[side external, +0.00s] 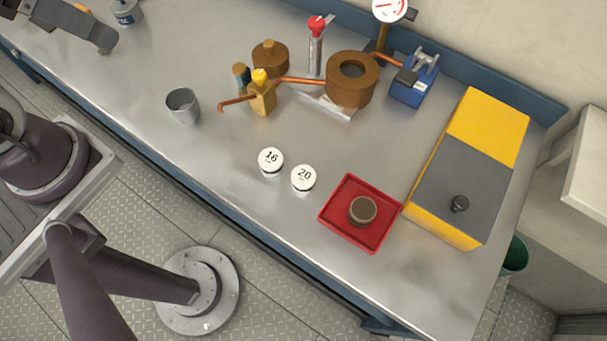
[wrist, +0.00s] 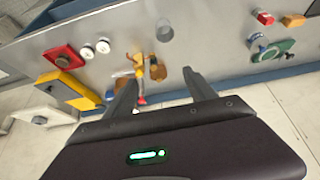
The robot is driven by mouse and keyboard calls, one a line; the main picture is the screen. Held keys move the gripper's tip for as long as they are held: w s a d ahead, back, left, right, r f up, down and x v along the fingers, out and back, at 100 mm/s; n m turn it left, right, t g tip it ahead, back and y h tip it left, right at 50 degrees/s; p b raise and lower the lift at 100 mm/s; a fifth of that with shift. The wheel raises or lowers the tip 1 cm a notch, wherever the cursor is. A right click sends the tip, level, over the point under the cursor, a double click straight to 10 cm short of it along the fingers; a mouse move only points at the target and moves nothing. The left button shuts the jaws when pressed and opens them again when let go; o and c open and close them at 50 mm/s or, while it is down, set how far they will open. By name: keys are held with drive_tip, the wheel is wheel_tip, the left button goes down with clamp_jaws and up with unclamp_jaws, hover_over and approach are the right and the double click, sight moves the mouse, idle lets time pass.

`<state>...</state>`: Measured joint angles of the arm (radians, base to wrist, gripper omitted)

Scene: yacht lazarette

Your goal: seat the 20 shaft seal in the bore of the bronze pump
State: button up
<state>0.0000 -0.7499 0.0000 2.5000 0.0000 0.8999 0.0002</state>
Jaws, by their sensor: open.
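A white round piece marked 20 (side external: 303,178) lies on the metal bench, and a similar one marked 16 (side external: 270,160) lies just left of it. Both show small in the wrist view, but their numbers cannot be read there. The bronze pump (side external: 343,93) is a squat cylinder with a dark round bore facing up, at the back of the bench. No seal shows in the bore. My gripper (wrist: 160,80) is open and empty, with its two fingers apart above the bench. It is well away from the white pieces. The pump is mostly hidden behind a finger in the wrist view.
A red tray (side external: 335,222) holds a brown round piece (side external: 363,210). A yellow box (side external: 490,125) with a grey lid stands right. A copper pipe (side external: 300,80), red-topped tube (side external: 316,50), gauge (side external: 390,10) and blue device (side external: 413,85) crowd the pump. A grey cup (side external: 183,106) stands left.

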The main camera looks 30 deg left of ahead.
drive_tip(key=w+d+f+m+g, duration=0.1)
drive_tip(key=w+d+f+m, duration=0.3)
drive_tip(key=w+m, duration=0.25)
drive_tip(key=m+g+h, duration=0.4)
drive_tip(key=m, duration=0.7)
approach(304, 176)
drive_tip(key=f, duration=0.2)
drive_tip(key=shift+h, duration=0.3)
drive_tip(key=x, duration=0.6)
drive_tip(key=shift+d+f, duration=0.2)
drive_tip(key=shift+f, duration=0.15)
drive_tip(key=shift+w, duration=0.1)
clamp_jaws()
drive_tip(key=shift+r, duration=0.1)
